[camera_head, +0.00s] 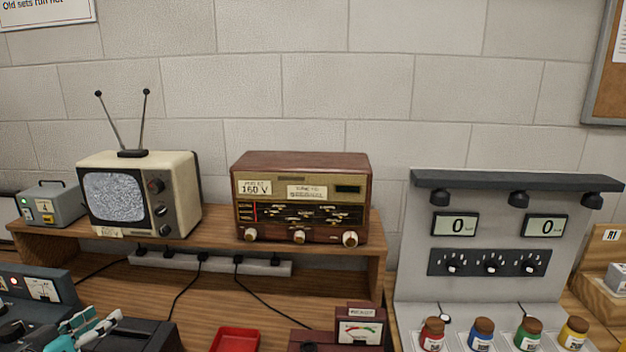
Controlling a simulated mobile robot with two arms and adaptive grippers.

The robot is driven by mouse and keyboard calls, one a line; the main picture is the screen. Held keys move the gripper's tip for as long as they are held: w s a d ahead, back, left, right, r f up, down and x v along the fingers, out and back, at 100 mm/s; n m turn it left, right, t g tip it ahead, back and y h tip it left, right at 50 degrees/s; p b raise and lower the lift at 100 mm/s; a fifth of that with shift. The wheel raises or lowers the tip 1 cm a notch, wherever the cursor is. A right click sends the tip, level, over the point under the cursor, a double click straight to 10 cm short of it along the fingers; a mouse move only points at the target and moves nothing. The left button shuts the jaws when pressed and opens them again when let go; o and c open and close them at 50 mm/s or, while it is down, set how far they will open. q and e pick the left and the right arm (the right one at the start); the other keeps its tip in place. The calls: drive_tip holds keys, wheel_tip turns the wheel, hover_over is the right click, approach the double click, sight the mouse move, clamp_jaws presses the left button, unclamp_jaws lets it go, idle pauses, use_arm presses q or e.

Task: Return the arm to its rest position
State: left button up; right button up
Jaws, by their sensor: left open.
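My left gripper (92,328), with teal and pale finger parts, shows at the bottom left edge of the head view. It is open, and I see nothing between its fingers. It is in front of the grey instrument panel (42,289) and beside a dark box-like surface (150,337). The rest of the arm is cut off by the frame's lower edge. My right gripper does not show.
A small television (112,194) and a brown radio (302,165) stand on a wooden shelf (215,228). A power strip (215,263) with black cables lies below. A red tray (236,340) and a meter (360,330) are in front. Several capped jars stand before a grey display stand (415,275).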

use_arm(q)
drive_tip(key=s+d+f+m+g, duration=0.1)
drive_tip(key=s+d+f+g, duration=0.2)
drive_tip(key=s+d+f, duration=0.5)
drive_tip(key=s+d+f+m+g, duration=0.1)
drive_tip(key=s+d+f+g, duration=0.4)
drive_tip(key=f, duration=0.5)
drive_tip(key=s+d+f+m+g+y, duration=0.15)
drive_tip(key=s+d, duration=0.25)
drive_tip(key=s, duration=0.4)
drive_tip(key=s+d+f+g, duration=0.2)
drive_tip(key=s+d, duration=0.2)
drive_tip(key=s, duration=0.4)
wheel_tip(320, 180, down, 27)
drive_tip(key=s+g+b, duration=0.1)
drive_tip(key=g+b, duration=0.1)
drive_tip(key=s+a+f+b, duration=0.1)
drive_tip(key=s+f, duration=0.7)
drive_tip(key=f, duration=0.1)
drive_tip(key=s+a+f+b, duration=0.1)
drive_tip(key=s+a+f, duration=0.1)
drive_tip(key=s+f, duration=0.7)
drive_tip(key=shift+s+a+f+g+y, duration=0.15)
drive_tip(key=shift+a+f+g+y, duration=0.2)
drive_tip(key=shift+f, duration=0.35)
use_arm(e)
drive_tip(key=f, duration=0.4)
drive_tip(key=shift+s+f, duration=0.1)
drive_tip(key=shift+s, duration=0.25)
